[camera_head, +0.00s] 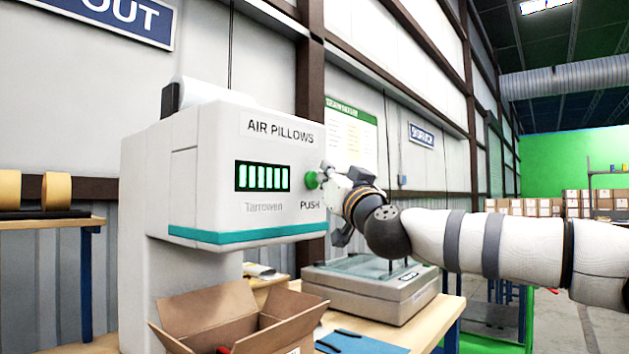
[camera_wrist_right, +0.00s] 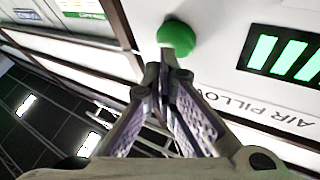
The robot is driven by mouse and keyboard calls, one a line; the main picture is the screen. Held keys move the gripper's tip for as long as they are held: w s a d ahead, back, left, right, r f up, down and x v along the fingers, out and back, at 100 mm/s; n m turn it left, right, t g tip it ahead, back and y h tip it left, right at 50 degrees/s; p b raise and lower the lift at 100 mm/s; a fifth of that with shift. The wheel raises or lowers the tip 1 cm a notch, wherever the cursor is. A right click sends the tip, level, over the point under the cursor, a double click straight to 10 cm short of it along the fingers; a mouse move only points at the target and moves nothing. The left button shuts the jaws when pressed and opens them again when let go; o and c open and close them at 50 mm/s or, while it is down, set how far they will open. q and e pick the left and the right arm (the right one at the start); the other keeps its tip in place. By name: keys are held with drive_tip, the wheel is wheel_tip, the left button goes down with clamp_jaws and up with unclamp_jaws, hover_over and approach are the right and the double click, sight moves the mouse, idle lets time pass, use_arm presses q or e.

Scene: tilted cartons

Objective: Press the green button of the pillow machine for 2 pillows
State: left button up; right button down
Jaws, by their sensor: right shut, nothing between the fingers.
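The white pillow machine (camera_head: 160,190) stands at the left in the head view, marked AIR PILLOWS, with a lit display of several green bars (camera_head: 262,177). Its round green button (camera_head: 311,180) sticks out at the right of the display, above the word PUSH. My right gripper (camera_head: 326,172) is shut and empty, its fingertips at the button. In the right wrist view the closed fingertips (camera_wrist_right: 166,62) overlap the lower edge of the green button (camera_wrist_right: 178,38); whether they touch or press it I cannot tell. My left gripper is not in view.
An open carton (camera_head: 235,318) stands on the table below the machine. A grey box-like device (camera_head: 370,292) stands to its right, under my right arm. A blue sheet (camera_head: 358,342) lies at the front. A side table with tan rolls (camera_head: 57,190) is at the left.

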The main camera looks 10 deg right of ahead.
drive_tip(key=shift+w+a, duration=0.3)
drive_tip(key=shift+w, duration=0.05)
idle(0.7)
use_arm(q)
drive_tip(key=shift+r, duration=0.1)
use_arm(e)
drive_tip(key=shift+s+d, duration=0.1)
use_arm(q)
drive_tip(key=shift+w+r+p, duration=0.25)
drive_tip(key=shift+p, duration=0.1)
use_arm(e)
drive_tip(key=shift+s+d+f, duration=0.1)
drive_tip(key=shift+s+d, duration=0.35)
drive_tip(key=shift+s, duration=0.15)
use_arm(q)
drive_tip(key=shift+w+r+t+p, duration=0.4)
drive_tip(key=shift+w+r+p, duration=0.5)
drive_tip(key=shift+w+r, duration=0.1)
use_arm(e)
drive_tip(key=s+d, duration=0.1)
drive_tip(key=s, duration=0.1)
drive_tip(key=s+d, duration=0.2)
